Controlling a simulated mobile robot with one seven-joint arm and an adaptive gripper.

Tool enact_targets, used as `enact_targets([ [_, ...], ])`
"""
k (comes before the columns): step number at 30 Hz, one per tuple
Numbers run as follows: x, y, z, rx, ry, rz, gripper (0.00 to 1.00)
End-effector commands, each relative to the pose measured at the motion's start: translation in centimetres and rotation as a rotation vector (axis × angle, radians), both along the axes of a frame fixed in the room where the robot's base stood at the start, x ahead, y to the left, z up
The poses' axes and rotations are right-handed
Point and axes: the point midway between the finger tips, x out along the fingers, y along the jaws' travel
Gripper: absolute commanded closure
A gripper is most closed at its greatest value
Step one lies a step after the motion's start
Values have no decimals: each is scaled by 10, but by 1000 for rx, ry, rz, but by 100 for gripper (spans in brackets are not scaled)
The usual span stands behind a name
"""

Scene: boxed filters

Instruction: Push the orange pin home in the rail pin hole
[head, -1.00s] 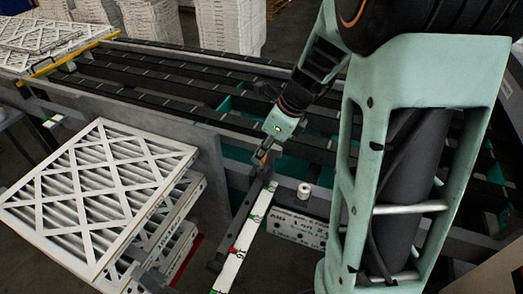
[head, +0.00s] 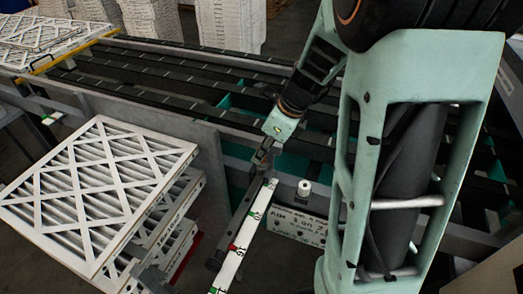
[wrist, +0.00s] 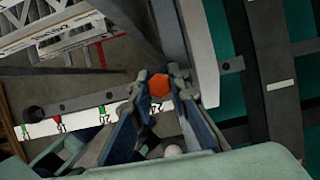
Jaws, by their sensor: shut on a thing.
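The orange pin (wrist: 159,86) shows in the wrist view as an orange hexagonal end between my fingertips. My gripper (wrist: 160,92) is shut on it. In the head view my gripper (head: 262,162) points down at the far end of the rail with the white marked scale (head: 240,238), and the pin cannot be made out there. The scale also shows in the wrist view (wrist: 68,123), with green and red marks and numbers. The rail pin hole is hidden behind the fingers, so I cannot tell how deep the pin sits.
A stack of white-framed filters (head: 95,190) stands left of the rail. A conveyor with dark strips (head: 190,88) runs behind. A small white cylinder (head: 304,188) and a lettered plate (head: 298,222) are just right of the rail.

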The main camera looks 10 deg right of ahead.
Motion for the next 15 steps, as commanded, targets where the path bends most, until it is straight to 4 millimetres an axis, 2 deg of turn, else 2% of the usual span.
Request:
enact_targets([
  [15, 0, 0, -14, 0, 2, -1, 100],
])
